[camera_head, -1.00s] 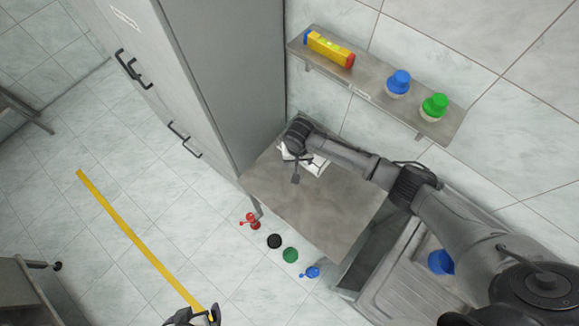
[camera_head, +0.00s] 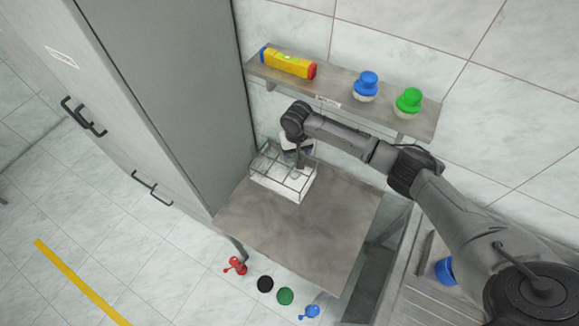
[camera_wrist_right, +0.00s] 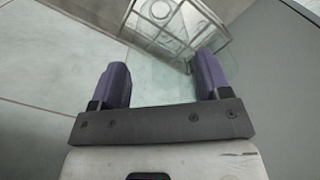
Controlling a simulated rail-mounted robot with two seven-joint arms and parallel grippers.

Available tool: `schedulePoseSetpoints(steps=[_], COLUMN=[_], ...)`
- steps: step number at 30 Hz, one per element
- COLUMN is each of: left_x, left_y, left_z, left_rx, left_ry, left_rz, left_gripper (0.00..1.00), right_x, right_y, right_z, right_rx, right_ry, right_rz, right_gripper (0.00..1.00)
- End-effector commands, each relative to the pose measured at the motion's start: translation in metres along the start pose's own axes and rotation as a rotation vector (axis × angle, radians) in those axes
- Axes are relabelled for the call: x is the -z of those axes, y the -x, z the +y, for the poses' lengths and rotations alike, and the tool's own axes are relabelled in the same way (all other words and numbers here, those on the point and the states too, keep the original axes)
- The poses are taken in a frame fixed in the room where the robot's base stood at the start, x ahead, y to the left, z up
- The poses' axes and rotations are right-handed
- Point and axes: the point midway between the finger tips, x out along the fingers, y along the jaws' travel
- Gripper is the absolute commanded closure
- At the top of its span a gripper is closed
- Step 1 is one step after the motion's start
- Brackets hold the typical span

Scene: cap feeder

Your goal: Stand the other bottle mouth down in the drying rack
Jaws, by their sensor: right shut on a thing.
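The drying rack (camera_head: 264,178), a wire frame over a pale tray, stands at the back left of the metal table, beside the cabinet. It also shows at the top of the right wrist view (camera_wrist_right: 213,38), with clear round shapes inside that look like a bottle. My right gripper (camera_head: 301,166) is over the rack in the head view. In the right wrist view its purple fingers (camera_wrist_right: 161,75) are apart, shut on a clear bottle whose outline is very faint. I cannot tell the bottle's tilt or whether it touches the rack. My left gripper is out of view.
The metal table (camera_head: 300,225) is clear in front of the rack. A tall grey cabinet (camera_head: 180,90) rises at left. A wall shelf (camera_head: 335,87) holds a yellow package (camera_head: 288,63) and blue-capped and green-capped containers. A sink unit (camera_head: 410,290) stands at right.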

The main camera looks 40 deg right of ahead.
Motion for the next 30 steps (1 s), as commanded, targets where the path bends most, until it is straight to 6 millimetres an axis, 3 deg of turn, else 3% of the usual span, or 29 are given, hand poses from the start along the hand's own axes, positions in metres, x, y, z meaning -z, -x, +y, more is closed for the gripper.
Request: schedulePoseSetpoints(steps=[1, 14, 30], left_x=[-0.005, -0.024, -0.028], left_y=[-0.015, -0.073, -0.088], left_z=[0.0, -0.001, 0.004], left_rx=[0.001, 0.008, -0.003], left_ry=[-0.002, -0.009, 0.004], left_rz=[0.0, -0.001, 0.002], left_gripper=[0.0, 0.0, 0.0], right_x=[0.006, 0.008, 0.008], right_y=[-0.007, -0.05, -0.113], right_z=[0.006, 0.009, 0.008], right_rx=[-0.001, -0.001, 0.001], right_ry=[-0.002, 0.0, -0.001], right_rz=[0.004, 0.001, 0.0], right_gripper=[0.63, 0.63, 0.63])
